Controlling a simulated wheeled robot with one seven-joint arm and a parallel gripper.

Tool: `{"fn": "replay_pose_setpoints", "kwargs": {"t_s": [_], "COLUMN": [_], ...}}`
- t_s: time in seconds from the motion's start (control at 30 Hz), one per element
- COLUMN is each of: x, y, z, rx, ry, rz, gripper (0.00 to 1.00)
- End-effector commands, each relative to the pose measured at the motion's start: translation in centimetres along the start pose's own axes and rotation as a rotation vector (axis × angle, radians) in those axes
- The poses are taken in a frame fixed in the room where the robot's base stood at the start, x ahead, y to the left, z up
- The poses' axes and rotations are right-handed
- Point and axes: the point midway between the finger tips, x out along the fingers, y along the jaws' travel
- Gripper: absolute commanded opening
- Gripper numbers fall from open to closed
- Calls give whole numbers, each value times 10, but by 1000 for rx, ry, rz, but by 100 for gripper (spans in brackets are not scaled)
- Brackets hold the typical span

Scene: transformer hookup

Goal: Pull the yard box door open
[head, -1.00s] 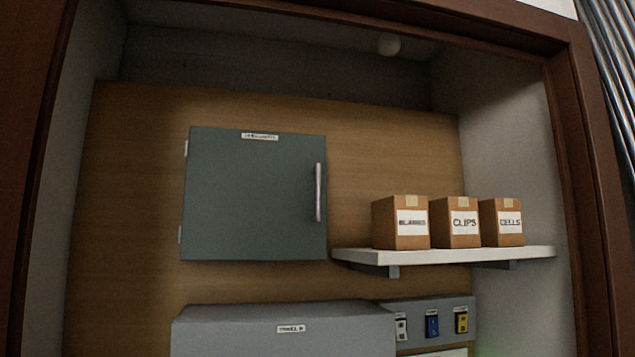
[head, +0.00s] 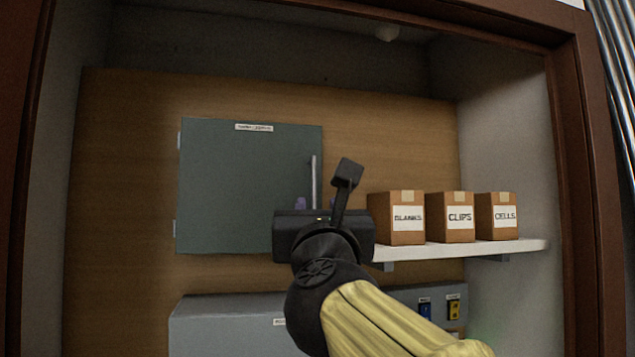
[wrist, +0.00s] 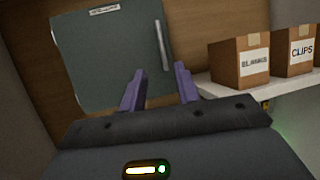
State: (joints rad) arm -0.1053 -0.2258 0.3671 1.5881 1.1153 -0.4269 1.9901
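The yard box is a grey-green wall cabinet whose door (head: 240,185) is shut, with hinges on its left edge and a small label at the top. A vertical metal bar handle (head: 313,180) is near the door's right edge. My gripper (wrist: 160,88) is open, its two purple fingers apart with nothing between them. In the wrist view the door (wrist: 110,55) and handle (wrist: 162,45) lie ahead, the handle beyond the gap between the fingers. In the head view my gripper covers the door's lower right corner and the handle's lower end. I see no contact with the handle.
A white shelf (head: 470,248) to the right holds cardboard boxes labelled BLANKS (head: 396,232), CLIPS (head: 450,230) and CELLS (head: 497,230). A grey box (head: 225,325) sits below the door. Blue (head: 425,309) and yellow switches (head: 453,308) are at lower right. A dark wood frame surrounds the alcove.

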Motion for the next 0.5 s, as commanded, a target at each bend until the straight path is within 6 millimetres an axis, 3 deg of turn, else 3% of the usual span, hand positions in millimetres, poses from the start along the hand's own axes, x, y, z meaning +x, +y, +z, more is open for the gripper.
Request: {"fn": "replay_pose_setpoints", "kwargs": {"t_s": [0.33, 0.5], "x": [2, 15], "y": [0, 0], "z": [0, 2], "rx": [5, 3], "ry": [0, 1], "rz": [-1, -1], "gripper": [32, 32]}}
